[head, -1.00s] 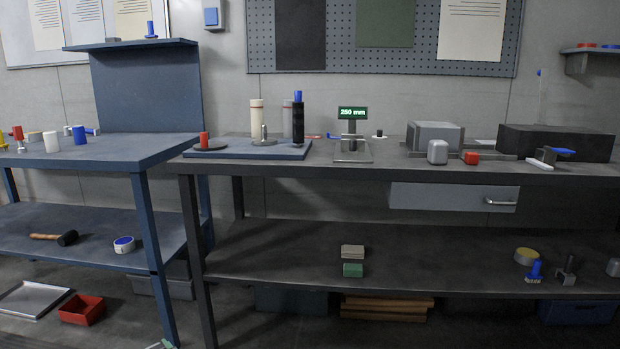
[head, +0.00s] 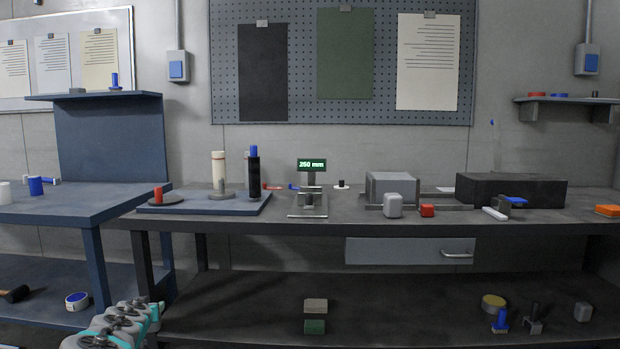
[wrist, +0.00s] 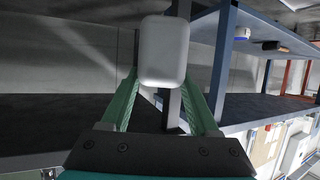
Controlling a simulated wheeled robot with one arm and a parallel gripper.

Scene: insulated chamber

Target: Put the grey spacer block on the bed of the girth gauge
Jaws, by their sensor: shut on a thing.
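My gripper (wrist: 160,85) is shut on a light grey block with rounded edges, the grey spacer block (wrist: 164,50), held between the green fingertips in the wrist view. In the head view only part of my arm shows at the bottom left; the fingers and the held block are out of sight there. The girth gauge (head: 311,165) stands on the dark workbench in the middle of the head view, with a green display reading 250 mm. Its flat metal bed (head: 300,212) lies in front of the display post, with a small dark part standing on it. The held block is apart from the gauge.
Left of the gauge, a blue board (head: 170,207) carries a black cylinder (head: 254,175) and a cream cylinder (head: 218,170). Bench front near the gauge is clear.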

